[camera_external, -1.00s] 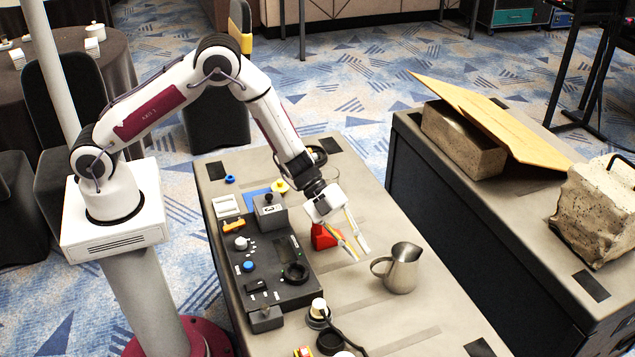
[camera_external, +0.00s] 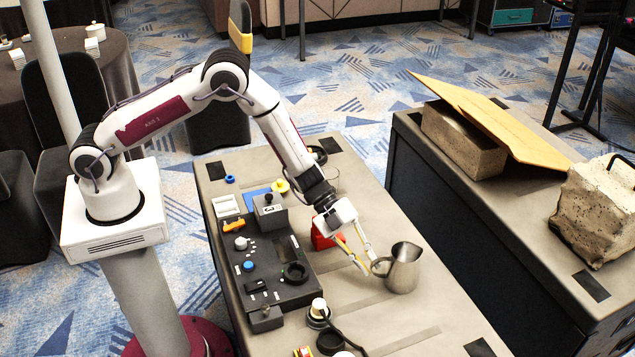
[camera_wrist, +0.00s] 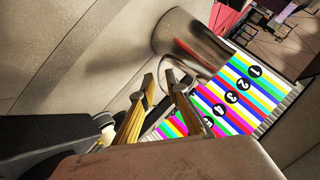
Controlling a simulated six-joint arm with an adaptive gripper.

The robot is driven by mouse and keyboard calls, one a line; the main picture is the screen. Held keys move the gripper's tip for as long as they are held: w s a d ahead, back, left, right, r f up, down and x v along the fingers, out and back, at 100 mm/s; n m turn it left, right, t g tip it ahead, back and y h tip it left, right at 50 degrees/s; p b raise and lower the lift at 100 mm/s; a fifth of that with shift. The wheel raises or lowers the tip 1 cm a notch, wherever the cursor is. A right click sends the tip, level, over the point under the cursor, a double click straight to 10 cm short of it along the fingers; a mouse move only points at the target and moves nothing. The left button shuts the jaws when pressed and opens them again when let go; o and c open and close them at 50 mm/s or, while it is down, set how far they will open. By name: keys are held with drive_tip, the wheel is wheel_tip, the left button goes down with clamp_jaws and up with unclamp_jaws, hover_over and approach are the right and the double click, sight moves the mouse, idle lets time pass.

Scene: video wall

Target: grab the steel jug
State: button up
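The steel jug (camera_external: 403,270) stands upright on the grey table, its handle facing left toward my gripper. My gripper (camera_external: 366,265) is open, with its fingertips right at the jug's handle. In the wrist view the jug (camera_wrist: 195,42) is at the upper middle, and its handle shows close to the tips of my gripper's two yellowish fingers (camera_wrist: 160,92). The fingers are spread apart, and the handle appears at or between the tips. I cannot tell whether either finger touches it.
A black control panel (camera_external: 262,262) with knobs lies left of my gripper. A red block (camera_external: 321,238) is just behind the gripper. A white-topped knob (camera_external: 318,306) with a cable is in front. A second table (camera_external: 455,215) holds stone blocks. The table right of the jug is clear.

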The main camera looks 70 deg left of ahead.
drive_tip(key=shift+x, duration=1.5)
clamp_jaws()
drive_tip(key=shift+s, duration=0.1)
drive_tip(key=shift+r, duration=0.1)
drive_tip(key=shift+r, duration=4.8)
drive_tip(key=shift+r, duration=0.15)
